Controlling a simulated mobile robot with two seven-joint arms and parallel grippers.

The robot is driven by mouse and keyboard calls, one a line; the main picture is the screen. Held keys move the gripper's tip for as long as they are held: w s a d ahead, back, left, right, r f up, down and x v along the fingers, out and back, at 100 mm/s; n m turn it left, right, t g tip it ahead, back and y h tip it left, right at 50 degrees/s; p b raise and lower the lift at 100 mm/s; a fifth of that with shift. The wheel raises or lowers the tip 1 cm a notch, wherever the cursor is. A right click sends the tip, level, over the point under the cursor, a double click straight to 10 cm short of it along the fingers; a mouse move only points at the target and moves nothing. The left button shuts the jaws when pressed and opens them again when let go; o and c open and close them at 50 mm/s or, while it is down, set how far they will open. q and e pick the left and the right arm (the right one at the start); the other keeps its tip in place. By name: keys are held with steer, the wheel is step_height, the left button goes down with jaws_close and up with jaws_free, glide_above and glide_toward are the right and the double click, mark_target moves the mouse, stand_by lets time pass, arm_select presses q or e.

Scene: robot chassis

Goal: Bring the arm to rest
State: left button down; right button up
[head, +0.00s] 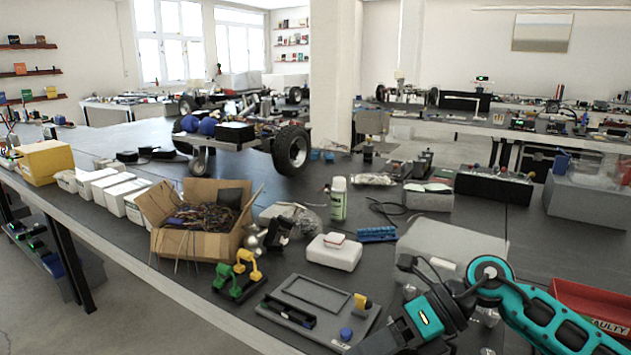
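My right arm, teal and black, comes in from the lower right. It bends at a round teal joint, and its dark forearm runs down to the bottom edge over the front of the table (200,290). The fingers of my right gripper are not visible; the arm's end is cut off by the bottom edge. My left arm and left gripper are not in view. A grey chassis panel (318,293) with a recessed frame, a blue knob and a yellow part lies on the table just left of my forearm.
A red bin (590,305) labelled "FAULTY" stands beside my arm at the right. A grey box (450,245) lies behind the arm. An open cardboard box of wires (200,240), green and yellow parts (238,275), and a wheeled chassis (245,135) stand farther left and back.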

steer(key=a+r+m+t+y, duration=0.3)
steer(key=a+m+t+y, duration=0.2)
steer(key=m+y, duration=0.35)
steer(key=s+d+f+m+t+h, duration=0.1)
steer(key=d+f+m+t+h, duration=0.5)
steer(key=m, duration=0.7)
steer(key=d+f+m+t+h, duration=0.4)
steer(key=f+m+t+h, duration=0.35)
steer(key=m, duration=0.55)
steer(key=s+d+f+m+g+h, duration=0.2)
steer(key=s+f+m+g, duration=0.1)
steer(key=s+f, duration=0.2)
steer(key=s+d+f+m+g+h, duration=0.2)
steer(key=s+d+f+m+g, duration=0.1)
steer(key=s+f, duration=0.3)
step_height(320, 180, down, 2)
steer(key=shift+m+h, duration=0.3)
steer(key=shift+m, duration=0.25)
